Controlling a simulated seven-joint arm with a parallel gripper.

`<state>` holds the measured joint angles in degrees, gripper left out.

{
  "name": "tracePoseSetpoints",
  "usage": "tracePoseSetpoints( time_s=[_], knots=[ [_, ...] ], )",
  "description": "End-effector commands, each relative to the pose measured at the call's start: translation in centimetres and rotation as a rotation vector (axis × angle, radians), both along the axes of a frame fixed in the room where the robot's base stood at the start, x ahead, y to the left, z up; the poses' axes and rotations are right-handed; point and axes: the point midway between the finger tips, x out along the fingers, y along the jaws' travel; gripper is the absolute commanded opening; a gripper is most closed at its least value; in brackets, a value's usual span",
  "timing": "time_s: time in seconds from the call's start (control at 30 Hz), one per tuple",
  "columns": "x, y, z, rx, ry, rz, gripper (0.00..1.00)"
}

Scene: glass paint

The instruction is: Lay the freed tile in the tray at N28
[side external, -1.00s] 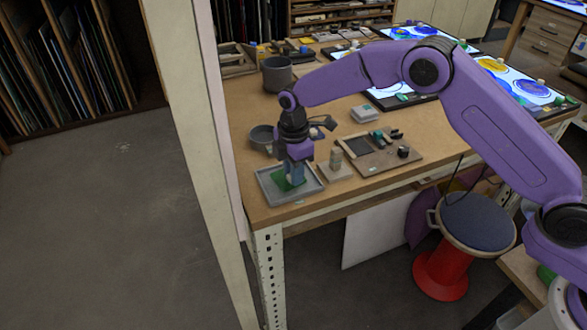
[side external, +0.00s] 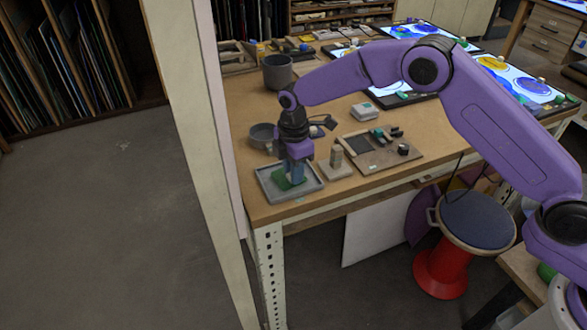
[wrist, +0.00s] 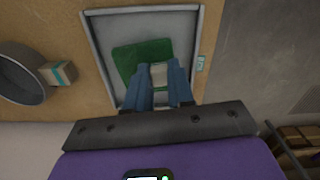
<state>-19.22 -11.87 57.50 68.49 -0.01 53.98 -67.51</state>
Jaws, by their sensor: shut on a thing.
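The green tile (side external: 283,183) is a flat square within the outline of the grey tray (side external: 264,187) at the front corner of the bench. In the wrist view the green tile (wrist: 135,58) is slightly turned against the rim of the tray (wrist: 98,50). A pale block (wrist: 159,74) sits on the tile between my fingertips. My gripper (side external: 293,173) points down over the tray, shut on this block. In the wrist view my gripper (wrist: 160,72) hides the tile's near edge. I cannot tell whether the tile touches the tray floor. A small label (wrist: 200,63) on the tray's edge is unreadable.
A grey bowl (side external: 262,134) stands behind the tray. A small block on a base (side external: 336,163) and a wooden board with tools (side external: 385,153) lie to the right. A grey pot (side external: 277,72) stands farther back. The bench edge is close to the tray.

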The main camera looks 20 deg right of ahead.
Motion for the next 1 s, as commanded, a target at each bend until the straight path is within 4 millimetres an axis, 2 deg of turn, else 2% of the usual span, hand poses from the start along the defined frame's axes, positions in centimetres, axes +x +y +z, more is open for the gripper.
tracePoseSetpoints(
  time_s=[0.77, 0.8, 0.83, 0.87, 1.0],
  knots=[
    [0.01, -0.01, -0.42, 0.000, 0.000, 0.000, 0.00],
    [0.02, 0.00, -0.40, 0.000, 0.000, 0.000, 0.35],
    [0.01, 0.00, -0.40, 0.000, 0.000, 0.000, 0.45],
    [0.01, 0.00, -0.40, 0.000, 0.000, 0.000, 0.52],
    [0.01, -0.01, -0.40, 0.000, 0.000, 0.000, 0.52]
  ],
)
